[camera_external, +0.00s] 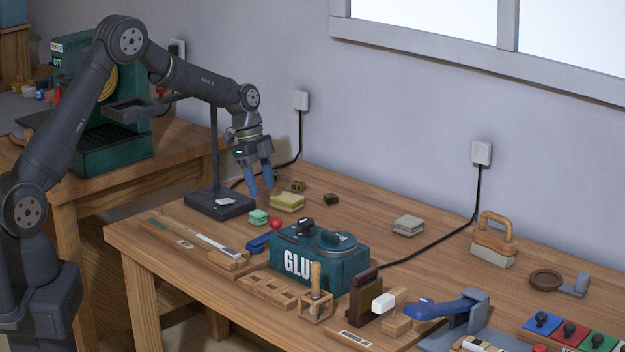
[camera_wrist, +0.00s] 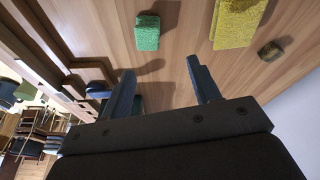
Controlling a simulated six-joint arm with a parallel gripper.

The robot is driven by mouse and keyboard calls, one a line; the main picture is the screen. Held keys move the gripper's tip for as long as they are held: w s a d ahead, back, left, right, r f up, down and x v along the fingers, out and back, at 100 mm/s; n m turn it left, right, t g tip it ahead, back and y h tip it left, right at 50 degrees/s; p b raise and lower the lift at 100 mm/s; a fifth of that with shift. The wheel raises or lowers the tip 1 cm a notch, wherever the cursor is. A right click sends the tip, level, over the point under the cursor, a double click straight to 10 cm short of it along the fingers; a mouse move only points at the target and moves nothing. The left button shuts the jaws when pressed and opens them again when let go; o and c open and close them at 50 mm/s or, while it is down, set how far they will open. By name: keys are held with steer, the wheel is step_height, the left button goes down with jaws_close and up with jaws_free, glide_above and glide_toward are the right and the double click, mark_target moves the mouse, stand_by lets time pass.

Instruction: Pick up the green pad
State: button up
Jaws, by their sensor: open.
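The green pad (camera_external: 259,217) is a small, thick, light-green block lying on the wooden table, left of the yellow pad. In the wrist view the green pad (camera_wrist: 147,33) is at the top centre, ahead of the fingertips and roughly in line with the space between them. My gripper (camera_external: 260,188) points down above the table with its blue fingers apart, above and behind the green pad. In the wrist view my gripper (camera_wrist: 160,76) is open with nothing between the fingers.
A yellow pad (camera_external: 287,201) lies close to the green one, with a small dark-green block (camera_external: 330,199) beyond. A red ball (camera_external: 275,224) and the glue box (camera_external: 345,275) stand in front to the right. A dark stand base (camera_external: 225,207) is to the left. Grey pads (camera_external: 408,226) lie farther right.

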mark_target(257, 211)
steer(key=f+m, duration=0.1)
steer(key=f, duration=0.1)
steer(key=a+f+m+g, duration=0.1)
steer(key=f, duration=0.1)
steer(key=s+f+m, duration=0.1)
steer(key=f, duration=0.2)
steer(key=shift+a+h, duration=0.15)
steer(key=shift+h, duration=0.15)
steer(key=c, duration=1)
